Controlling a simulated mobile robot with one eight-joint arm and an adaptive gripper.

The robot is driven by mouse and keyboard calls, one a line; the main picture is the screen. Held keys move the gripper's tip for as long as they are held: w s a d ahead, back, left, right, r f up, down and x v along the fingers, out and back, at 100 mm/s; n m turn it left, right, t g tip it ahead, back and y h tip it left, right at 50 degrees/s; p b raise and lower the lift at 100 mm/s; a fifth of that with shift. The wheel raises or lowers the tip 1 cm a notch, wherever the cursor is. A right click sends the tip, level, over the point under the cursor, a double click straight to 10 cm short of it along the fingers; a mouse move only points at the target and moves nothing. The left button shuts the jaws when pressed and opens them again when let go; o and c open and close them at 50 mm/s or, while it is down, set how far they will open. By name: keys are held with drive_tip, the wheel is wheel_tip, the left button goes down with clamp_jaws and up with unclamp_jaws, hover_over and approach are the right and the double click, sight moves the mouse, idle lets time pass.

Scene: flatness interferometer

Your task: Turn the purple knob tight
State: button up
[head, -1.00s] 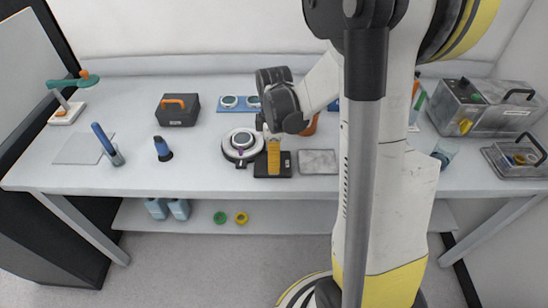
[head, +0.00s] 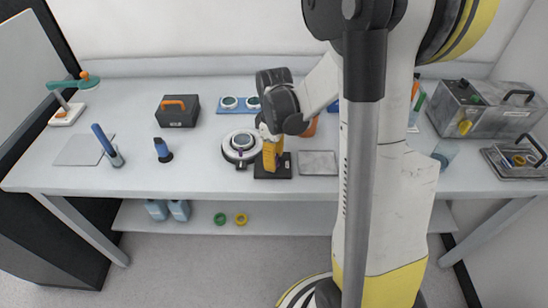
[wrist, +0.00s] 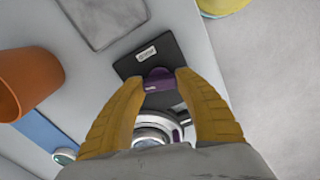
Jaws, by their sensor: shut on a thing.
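The purple knob (wrist: 158,80) shows in the wrist view between my two yellow fingertips, over a dark plate with a white label (wrist: 146,53). My gripper (wrist: 157,78) is shut on the knob, with a finger on each side of it. In the head view my gripper (head: 270,166) points down at the dark plate (head: 284,172), and the fingers hide the knob there. A round white and dark device (head: 240,147) sits just left of the plate; part of it also shows below the knob in the wrist view.
A grey flat plate (head: 318,163) lies right of the dark plate. An orange cup (wrist: 28,82) stands close by in the wrist view. A blue strip with round pieces (head: 240,103) lies behind. The bench front edge (head: 200,192) is near; a dark blue upright tool (head: 162,150) stands left.

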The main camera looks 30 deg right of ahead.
drive_tip(key=m, duration=1.3)
drive_tip(key=shift+m, duration=0.4)
idle(0.3)
drive_tip(key=o, duration=1.2)
wheel_tip(320, 180, up, 12)
